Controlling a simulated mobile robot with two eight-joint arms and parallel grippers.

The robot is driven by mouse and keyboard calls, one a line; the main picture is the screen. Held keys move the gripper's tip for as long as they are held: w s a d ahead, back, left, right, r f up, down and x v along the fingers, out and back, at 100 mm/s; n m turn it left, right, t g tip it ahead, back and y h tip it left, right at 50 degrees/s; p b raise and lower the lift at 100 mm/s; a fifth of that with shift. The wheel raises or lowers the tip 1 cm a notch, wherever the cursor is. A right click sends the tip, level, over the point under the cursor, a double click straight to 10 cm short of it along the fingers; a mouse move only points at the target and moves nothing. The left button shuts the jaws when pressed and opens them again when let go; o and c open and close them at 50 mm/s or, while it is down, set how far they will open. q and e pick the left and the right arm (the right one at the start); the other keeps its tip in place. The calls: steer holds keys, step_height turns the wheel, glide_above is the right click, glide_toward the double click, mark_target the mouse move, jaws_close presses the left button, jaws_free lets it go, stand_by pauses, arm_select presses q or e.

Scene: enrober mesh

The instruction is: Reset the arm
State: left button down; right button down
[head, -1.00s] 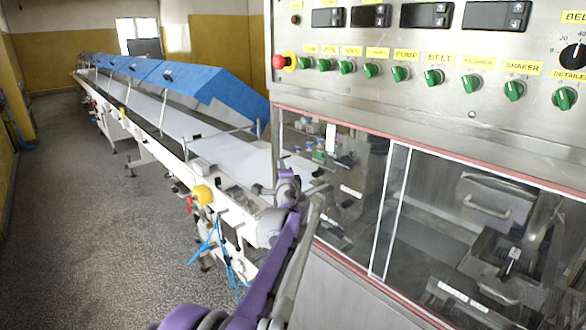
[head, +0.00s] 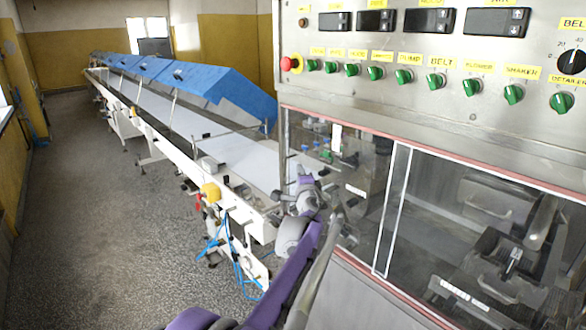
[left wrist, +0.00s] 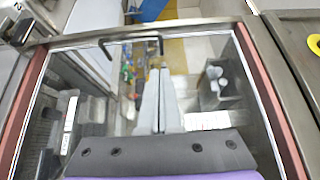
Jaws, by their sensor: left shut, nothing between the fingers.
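My left arm, purple and grey, rises from the bottom of the head view in front of the steel machine. Its left gripper (head: 303,183) is at the left end of the machine's window, near the conveyor's near end. In the left wrist view the two grey fingers of the left gripper (left wrist: 159,78) lie together, shut and empty, with the window behind them. I cannot tell how far the fingertips are from the glass. My right gripper is not in view.
The control panel (head: 440,55) with green knobs and a red stop button (head: 288,63) is above the window (head: 440,190). A long white conveyor (head: 200,125) with blue covers (head: 215,85) runs back at left. The speckled floor (head: 90,225) left of it is clear.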

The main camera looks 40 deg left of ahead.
arm_select(q)
steer(key=v, duration=0.7)
steer(key=shift+s+f, duration=0.25)
steer(key=s+d+f+n+g+h, duration=0.2)
steer(key=s+d+f+h, duration=0.5)
steer(key=s+d+f, duration=0.6)
steer(key=s+d+f+n+g+h, duration=0.3)
steer(key=s+d+f+n+h, duration=0.2)
steer(key=s+d+f, duration=0.8)
steer(key=d+f+h, duration=0.2)
steer(key=d, duration=0.5)
steer(key=shift+s+n+g, duration=0.15)
steer(key=shift+n+g, duration=0.15)
steer(key=shift+d, duration=0.15)
